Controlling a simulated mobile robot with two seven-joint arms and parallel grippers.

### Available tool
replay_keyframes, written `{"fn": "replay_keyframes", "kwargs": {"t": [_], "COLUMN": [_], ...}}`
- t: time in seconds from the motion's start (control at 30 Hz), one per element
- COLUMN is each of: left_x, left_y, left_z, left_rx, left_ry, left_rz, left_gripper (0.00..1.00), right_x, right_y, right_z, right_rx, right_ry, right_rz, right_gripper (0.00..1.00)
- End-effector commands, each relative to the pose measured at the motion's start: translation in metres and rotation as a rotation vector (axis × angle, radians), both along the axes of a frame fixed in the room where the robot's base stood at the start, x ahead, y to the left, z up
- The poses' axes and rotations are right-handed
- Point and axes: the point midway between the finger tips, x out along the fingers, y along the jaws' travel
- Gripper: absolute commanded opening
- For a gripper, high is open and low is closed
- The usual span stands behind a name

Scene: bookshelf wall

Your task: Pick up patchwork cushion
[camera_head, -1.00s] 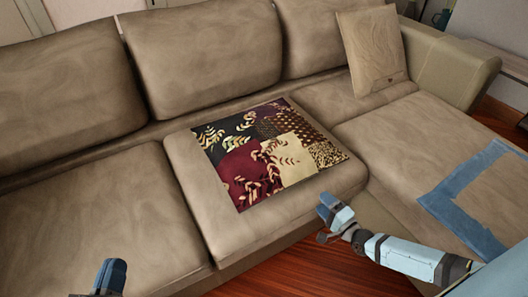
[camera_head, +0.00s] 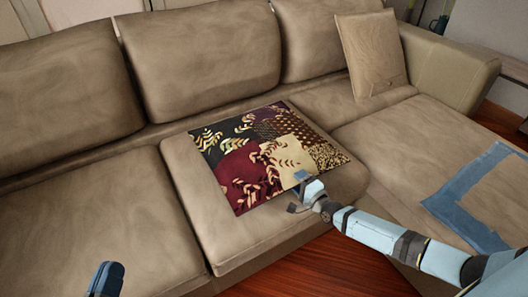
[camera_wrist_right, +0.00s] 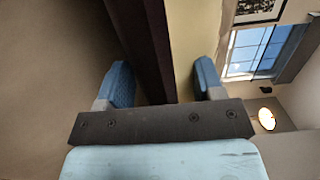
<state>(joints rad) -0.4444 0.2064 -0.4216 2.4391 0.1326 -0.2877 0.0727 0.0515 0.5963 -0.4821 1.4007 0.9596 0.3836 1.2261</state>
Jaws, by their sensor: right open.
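The patchwork cushion (camera_head: 265,155), with black, maroon, cream and gold leaf-patterned patches, lies flat on the middle sofa seat. My right gripper (camera_head: 301,181) is open at its near right edge, over its cream patch. In the right wrist view the two blue fingers (camera_wrist_right: 163,85) are spread apart. A dark maroon band, which looks like the cushion's edge (camera_wrist_right: 145,45), runs between them; I cannot tell whether they touch it. My left gripper (camera_head: 106,279) shows only as a blue tip at the bottom left, well away from the cushion.
The beige sofa (camera_head: 95,225) fills most of the view, with tall back cushions behind the seat. A plain beige pillow (camera_head: 370,55) leans at the right back. A blue-bordered cloth (camera_head: 455,205) lies on the right section. Wooden floor (camera_head: 325,270) shows in front.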

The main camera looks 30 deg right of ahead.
Motion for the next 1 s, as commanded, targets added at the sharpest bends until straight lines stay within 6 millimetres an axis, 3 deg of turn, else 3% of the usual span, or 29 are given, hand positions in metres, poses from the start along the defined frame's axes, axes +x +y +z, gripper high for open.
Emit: {"fn": "replay_keyframes", "kwargs": {"t": [0.27,0.53,0.83,1.0], "left_x": [0.0,0.0,0.0,0.0], "left_y": [0.0,0.0,0.0,0.0], "left_z": [-0.001,-0.001,0.0,0.008], "left_rx": [0.002,0.002,0.0,-0.003], "left_ry": [0.005,0.005,0.004,-0.009], "left_rz": [-0.002,-0.002,-0.002,0.002], "left_gripper": [0.0,0.0,0.0,0.0], "right_x": [0.004,0.003,0.004,0.004], "right_y": [0.001,0.001,0.001,0.001], "right_z": [0.0,0.0,0.003,0.014], "right_rx": [0.0,-0.001,-0.001,0.0], "right_ry": [0.002,0.001,-0.002,-0.003], "right_rz": [0.0,0.0,0.0,0.0], "right_gripper": [0.61,0.0,0.0,0.0]}}
